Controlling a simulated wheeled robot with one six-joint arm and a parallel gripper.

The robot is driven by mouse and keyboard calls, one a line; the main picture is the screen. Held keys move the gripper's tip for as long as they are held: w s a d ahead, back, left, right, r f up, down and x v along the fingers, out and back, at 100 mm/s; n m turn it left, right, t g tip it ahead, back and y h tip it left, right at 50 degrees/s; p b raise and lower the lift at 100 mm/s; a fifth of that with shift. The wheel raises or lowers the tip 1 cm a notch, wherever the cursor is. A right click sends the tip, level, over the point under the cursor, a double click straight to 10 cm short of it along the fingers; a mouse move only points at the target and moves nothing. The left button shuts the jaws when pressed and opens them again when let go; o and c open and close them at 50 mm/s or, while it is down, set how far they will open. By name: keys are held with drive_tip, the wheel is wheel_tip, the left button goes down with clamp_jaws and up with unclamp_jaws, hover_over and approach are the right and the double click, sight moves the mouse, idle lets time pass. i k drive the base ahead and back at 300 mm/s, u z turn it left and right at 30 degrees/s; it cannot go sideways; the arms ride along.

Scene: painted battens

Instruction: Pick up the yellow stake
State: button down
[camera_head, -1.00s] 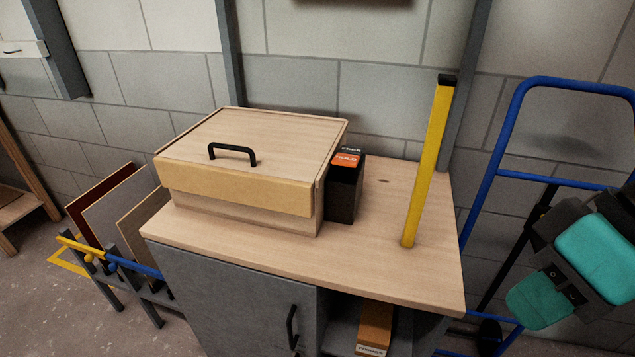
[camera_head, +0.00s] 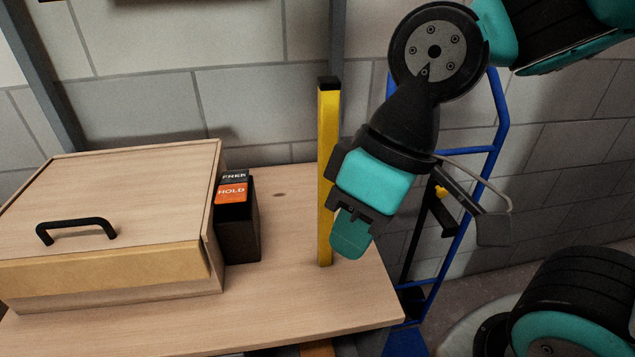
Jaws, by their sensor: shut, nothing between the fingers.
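The yellow stake (camera_head: 325,152) has a black cap and stands upright on the wooden bench top (camera_head: 292,310), near its right end. My gripper (camera_head: 350,234), with teal fingers, reaches down from the upper right, just right of the stake. It is shut with nothing in it. Its body overlaps the right edge of the stake's lower half in the picture. I cannot tell whether they touch.
A wooden box (camera_head: 110,220) with a black handle fills the bench's left side. A black block with an orange label (camera_head: 237,215) stands between box and stake. A blue hand truck frame (camera_head: 470,205) is behind my arm. A wall is behind the bench.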

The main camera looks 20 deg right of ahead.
sight(329, 86)
drive_tip(key=k, duration=0.5)
drive_tip(key=z, duration=3.2)
drive_tip(key=k, duration=1.4)
drive_tip(key=u, duration=2.15)
